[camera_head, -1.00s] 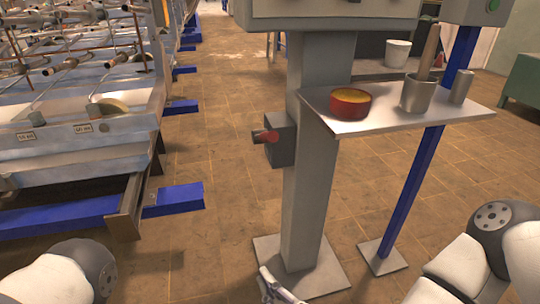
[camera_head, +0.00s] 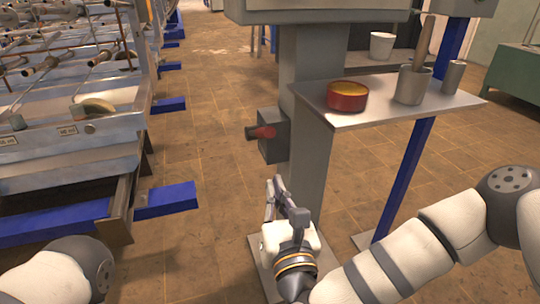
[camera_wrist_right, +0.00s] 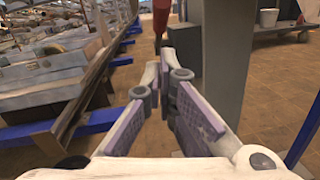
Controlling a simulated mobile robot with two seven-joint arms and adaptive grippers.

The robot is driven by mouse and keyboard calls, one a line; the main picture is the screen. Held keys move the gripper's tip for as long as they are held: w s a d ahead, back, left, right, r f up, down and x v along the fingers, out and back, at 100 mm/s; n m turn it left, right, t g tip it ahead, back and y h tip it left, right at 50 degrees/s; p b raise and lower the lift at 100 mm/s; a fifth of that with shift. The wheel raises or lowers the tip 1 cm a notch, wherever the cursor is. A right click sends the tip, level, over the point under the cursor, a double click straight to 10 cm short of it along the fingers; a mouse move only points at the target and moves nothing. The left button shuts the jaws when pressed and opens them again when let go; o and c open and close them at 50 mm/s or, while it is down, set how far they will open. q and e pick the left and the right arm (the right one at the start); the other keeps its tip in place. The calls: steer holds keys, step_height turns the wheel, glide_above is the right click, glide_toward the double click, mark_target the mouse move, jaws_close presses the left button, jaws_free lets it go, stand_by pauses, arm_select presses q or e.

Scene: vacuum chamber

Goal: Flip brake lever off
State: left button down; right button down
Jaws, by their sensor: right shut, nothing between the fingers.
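The brake lever (camera_head: 264,132) has a red part and a dark end and sticks out to the left of a grey box (camera_head: 274,138) on the post. In the right wrist view a red part of the lever (camera_wrist_right: 161,14) shows at the top, ahead of the fingers. My right gripper (camera_head: 274,184) is below the box, with its fingers pointing up toward it and apart from the lever. It is shut and empty, and its fingers also show in the right wrist view (camera_wrist_right: 160,72). My left gripper is out of view; only part of my left arm shows.
A grey post (camera_head: 306,165) carries the box. A shelf (camera_head: 375,113) to its right bears a red round tin (camera_head: 347,97) and metal cups (camera_head: 411,86). A blue leg (camera_head: 408,175) supports the shelf. Metal frames (camera_head: 70,165) stand left; the floor between is clear.

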mark_target(262, 132)
arm_select(q)
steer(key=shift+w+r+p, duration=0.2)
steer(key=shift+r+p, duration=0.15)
steer(key=shift+p, duration=0.1)
arm_select(e)
steer(key=w+r, duration=0.3)
steer(key=w, duration=0.4)
steer(key=shift+a, duration=0.45)
steer(key=shift+r, duration=0.15)
